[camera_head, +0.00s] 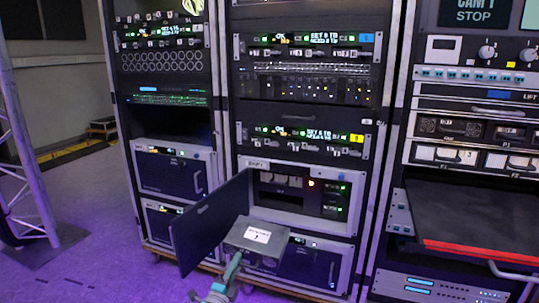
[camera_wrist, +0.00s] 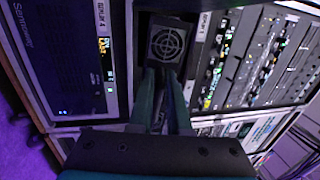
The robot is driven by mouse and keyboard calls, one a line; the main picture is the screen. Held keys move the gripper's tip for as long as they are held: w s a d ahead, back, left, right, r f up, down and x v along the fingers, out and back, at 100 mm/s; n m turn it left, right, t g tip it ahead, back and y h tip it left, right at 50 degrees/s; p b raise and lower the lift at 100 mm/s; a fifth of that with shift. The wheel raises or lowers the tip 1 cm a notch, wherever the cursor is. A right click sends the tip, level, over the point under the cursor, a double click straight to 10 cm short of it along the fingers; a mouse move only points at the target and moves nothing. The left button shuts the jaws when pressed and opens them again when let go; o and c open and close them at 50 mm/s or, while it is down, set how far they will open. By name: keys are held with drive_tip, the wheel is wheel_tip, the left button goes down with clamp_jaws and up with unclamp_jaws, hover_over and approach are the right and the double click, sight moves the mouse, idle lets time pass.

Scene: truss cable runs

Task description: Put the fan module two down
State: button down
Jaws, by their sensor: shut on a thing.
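The fan module (camera_head: 250,232) is a grey box with a white label on top. In the head view it stands out in front of the lower part of the middle rack. In the wrist view its dark front shows a round fan grille (camera_wrist: 166,43). My gripper (camera_head: 236,259) is at the module's front and shut on it. In the wrist view the two fingers (camera_wrist: 162,82) close together just below the grille. The exact grip point is dark and hard to make out.
An open dark door (camera_head: 208,226) stands out just left of the module. Behind is an open bay (camera_head: 290,195) with lit units. A dark shelf with a red front edge (camera_head: 480,250) juts out at right. A truss (camera_head: 22,165) stands at far left; purple floor lies between.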

sight(281, 259)
drive_tip(key=d+m+g+h, duration=0.1)
drive_tip(key=d, duration=0.3)
drive_tip(key=d+r+m+h, duration=0.1)
drive_tip(key=d+h, duration=0.1)
drive_tip(key=d, duration=0.3)
drive_tip(key=d+m+g+h, duration=0.1)
drive_tip(key=d+h, duration=0.1)
drive_tip(key=d, duration=0.2)
drive_tip(key=shift+d+r+m+g, duration=0.25)
drive_tip(key=shift+r+m+g, duration=0.05)
drive_tip(key=s+d+m+g+h, duration=0.3)
drive_tip(key=d+g+h, duration=0.1)
drive_tip(key=d, duration=0.7)
drive_tip(key=shift+s+d+r, duration=0.35)
